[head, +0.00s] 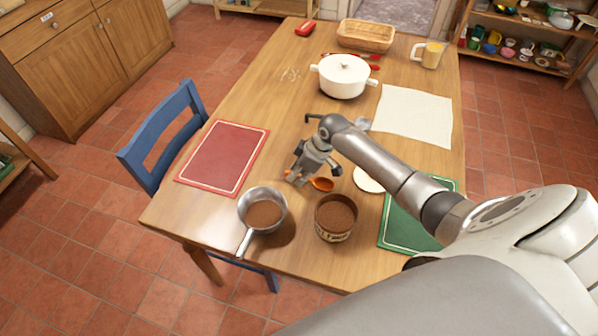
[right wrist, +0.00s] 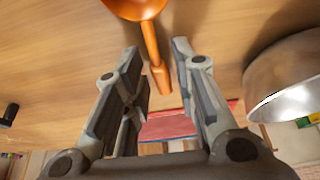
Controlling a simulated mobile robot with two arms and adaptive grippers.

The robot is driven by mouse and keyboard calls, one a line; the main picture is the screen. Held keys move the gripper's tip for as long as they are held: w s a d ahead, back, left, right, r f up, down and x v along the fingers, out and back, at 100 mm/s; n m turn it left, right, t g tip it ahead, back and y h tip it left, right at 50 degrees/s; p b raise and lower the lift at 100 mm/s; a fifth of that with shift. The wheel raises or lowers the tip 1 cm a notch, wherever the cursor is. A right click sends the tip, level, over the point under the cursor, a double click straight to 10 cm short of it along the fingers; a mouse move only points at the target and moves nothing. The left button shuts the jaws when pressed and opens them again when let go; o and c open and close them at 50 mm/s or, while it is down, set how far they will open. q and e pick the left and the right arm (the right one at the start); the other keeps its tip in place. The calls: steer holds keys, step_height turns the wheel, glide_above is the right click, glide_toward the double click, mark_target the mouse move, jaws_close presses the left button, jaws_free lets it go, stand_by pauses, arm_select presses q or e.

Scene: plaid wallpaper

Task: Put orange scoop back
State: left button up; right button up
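The orange scoop (head: 323,184) lies on the wooden table, beside my right gripper (head: 298,178). In the right wrist view, the scoop's bowl (right wrist: 136,8) is at the top edge and its handle reaches down between the fingers of my right gripper (right wrist: 156,52). Those fingers are apart, with a gap on each side of the handle. An open can of brown powder (head: 334,235) stands just in front of the scoop. A round white lid-like disc (head: 367,181) lies to its right, partly behind my arm. My left gripper is not in view.
A saucepan (head: 244,240) with brown contents stands left of the can; its side shows in the right wrist view (right wrist: 290,75). A red mat (head: 222,157), green mat (head: 398,228), white pot (head: 343,83), white cloth (head: 418,115), basket (head: 365,36) and yellow mug (head: 430,56) surround the area.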

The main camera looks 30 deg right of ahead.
mark_target(314, 181)
stand_by(0.3)
steer(key=shift+r, duration=0.25)
steer(key=v, duration=1.1)
steer(key=shift+s+d+r, duration=0.1)
steer(key=shift+d+r, duration=0.05)
steer(key=shift+r, duration=0.2)
